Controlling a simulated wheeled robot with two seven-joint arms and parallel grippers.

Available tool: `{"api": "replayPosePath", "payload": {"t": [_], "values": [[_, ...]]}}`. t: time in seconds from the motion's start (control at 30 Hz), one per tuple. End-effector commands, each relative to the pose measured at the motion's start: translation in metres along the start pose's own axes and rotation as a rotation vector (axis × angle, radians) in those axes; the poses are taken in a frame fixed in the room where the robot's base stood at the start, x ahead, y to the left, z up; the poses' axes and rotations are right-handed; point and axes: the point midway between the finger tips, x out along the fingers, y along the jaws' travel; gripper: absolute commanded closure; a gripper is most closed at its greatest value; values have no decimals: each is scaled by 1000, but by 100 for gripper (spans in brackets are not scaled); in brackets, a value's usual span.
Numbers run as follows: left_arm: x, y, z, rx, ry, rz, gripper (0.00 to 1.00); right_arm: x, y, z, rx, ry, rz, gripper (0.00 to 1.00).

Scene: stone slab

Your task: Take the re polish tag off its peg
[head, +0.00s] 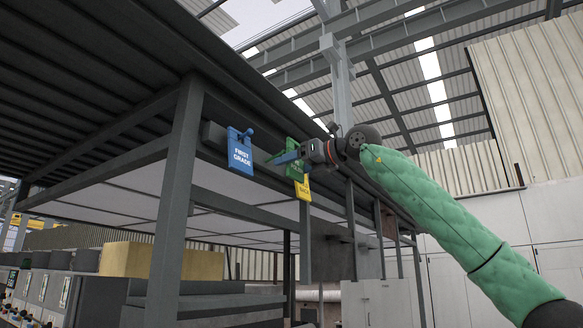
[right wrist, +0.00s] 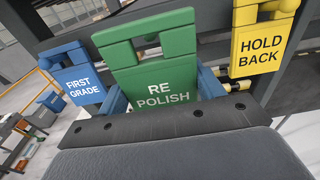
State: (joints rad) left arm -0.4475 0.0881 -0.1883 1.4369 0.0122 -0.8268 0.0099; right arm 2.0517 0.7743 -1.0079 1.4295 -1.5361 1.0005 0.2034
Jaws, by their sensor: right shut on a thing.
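The green RE POLISH tag (right wrist: 155,75) hangs in the middle of the right wrist view, between two other tags; in the head view the green tag (head: 293,152) is partly hidden behind my right gripper. My right gripper (head: 285,157) is shut on the green tag, with its blue fingers (right wrist: 160,97) at the tag's two sides. The tag's peg is mostly hidden behind the tag, so I cannot tell whether the tag still rests on it. My left gripper is not in view.
A blue FIRST GRADE tag (head: 240,152) hangs to the left of the green one. A yellow HOLD BACK tag (right wrist: 261,47) hangs close on the right. A dark steel frame (head: 174,200) stands around the tags, with a post at the left.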

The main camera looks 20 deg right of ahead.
Motion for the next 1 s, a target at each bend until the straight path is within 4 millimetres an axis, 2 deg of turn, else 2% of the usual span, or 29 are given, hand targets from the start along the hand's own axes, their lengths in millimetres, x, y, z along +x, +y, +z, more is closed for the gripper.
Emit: {"api": "replayPosePath", "payload": {"t": [1.0], "values": [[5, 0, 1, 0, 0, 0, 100, -15, 0, -1, 0, 0, 0, 60]]}}
